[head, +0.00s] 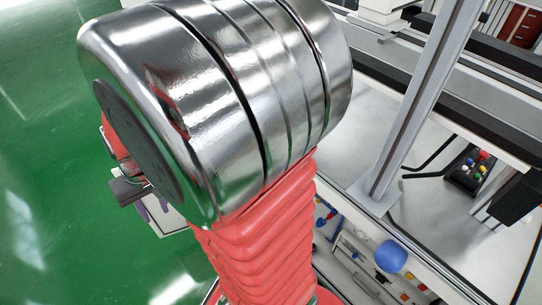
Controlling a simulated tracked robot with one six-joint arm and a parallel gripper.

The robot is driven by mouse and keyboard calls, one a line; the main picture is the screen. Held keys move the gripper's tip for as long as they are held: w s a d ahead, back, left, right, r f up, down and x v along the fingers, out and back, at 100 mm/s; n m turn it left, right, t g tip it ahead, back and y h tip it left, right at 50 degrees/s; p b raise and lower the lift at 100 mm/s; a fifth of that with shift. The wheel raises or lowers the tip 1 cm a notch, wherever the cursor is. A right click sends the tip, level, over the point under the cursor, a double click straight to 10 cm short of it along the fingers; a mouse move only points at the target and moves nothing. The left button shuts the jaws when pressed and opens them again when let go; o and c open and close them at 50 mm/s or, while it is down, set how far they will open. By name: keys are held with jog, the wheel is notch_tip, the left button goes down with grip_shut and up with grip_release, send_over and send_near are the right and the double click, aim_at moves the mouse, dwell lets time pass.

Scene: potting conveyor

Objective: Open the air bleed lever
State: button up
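I cannot pick out the air bleed lever in the head view. My own arm, a large chrome joint with red ribbed bellows below, covers the middle of the picture and hides what is behind it. A dark grey blocky part and a bit of red show past the chrome joint's left side. They may belong to my wrist or gripper, but I cannot tell. No fingertips can be made out, so I cannot see whether the gripper is open or shut or what it is near.
A metal machine table (440,210) with an upright aluminium post (422,95) stands at right. A black button box (467,172) with coloured buttons sits on it. A blue rounded object (391,256) and small fittings show at lower right. Green floor (45,190) lies open at left.

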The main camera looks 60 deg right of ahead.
jog(key=s+a+r+n+t, duration=0.2)
jog(key=s+a+r, duration=0.2)
jog(key=r, duration=0.4)
jog(key=s+a+r+n+t, duration=0.2)
jog(key=s+a+r, duration=0.2)
jog(key=r, duration=0.4)
jog(key=shift+s+a+n+h, duration=0.2)
jog(key=shift+a+n+h, duration=0.1)
jog(key=shift+a+n, duration=0.15)
jog(key=shift+o, duration=0.2)
jog(key=shift+d+r, duration=0.1)
jog(key=shift+r, duration=0.05)
